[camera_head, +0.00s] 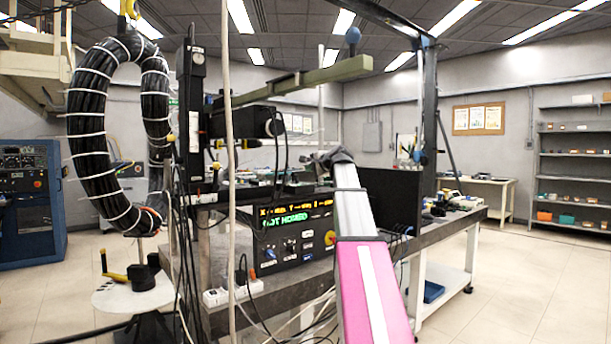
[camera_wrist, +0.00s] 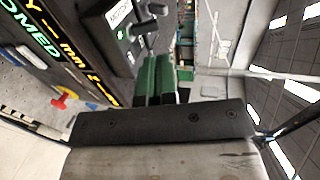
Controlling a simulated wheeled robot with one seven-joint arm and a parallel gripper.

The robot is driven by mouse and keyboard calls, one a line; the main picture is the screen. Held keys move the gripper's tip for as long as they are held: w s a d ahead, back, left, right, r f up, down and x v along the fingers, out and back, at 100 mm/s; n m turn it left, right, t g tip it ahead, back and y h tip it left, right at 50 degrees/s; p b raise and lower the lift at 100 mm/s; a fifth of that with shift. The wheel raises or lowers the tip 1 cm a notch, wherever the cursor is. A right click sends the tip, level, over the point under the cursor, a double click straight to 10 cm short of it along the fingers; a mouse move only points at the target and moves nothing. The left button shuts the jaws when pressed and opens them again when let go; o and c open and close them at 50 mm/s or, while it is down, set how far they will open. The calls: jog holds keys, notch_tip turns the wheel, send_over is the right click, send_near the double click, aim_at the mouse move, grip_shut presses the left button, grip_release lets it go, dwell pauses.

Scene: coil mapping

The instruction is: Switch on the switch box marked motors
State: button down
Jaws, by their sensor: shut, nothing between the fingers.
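The dark switch box with a white label (camera_wrist: 119,14) stands at the upper middle of the wrist view. The label's visible letters read like "MOTO", and the rest is hard to read. A small green mark (camera_wrist: 120,34) shows on its face, and dark levers or knobs (camera_wrist: 146,22) stick out beside it. My gripper (camera_wrist: 157,62) has green fingers, shut and empty, just below and right of the box in the wrist view. I cannot tell whether they touch it. In the head view my arm's end covers the spot, and the box cannot be made out.
A black control panel (camera_head: 292,247) with a lit "NOT HOMED" display stands on the workbench (camera_head: 440,233). Its red knob on yellow (camera_wrist: 62,101) also shows in the wrist view. A dark monitor (camera_head: 388,196) stands right of my arm. Cables hang at the left.

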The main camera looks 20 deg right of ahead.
jog(key=r+v, duration=0.1)
jog(key=v, duration=0.5)
jog(key=shift+s, duration=0.15)
jog(key=shift+s+d+r, duration=0.1)
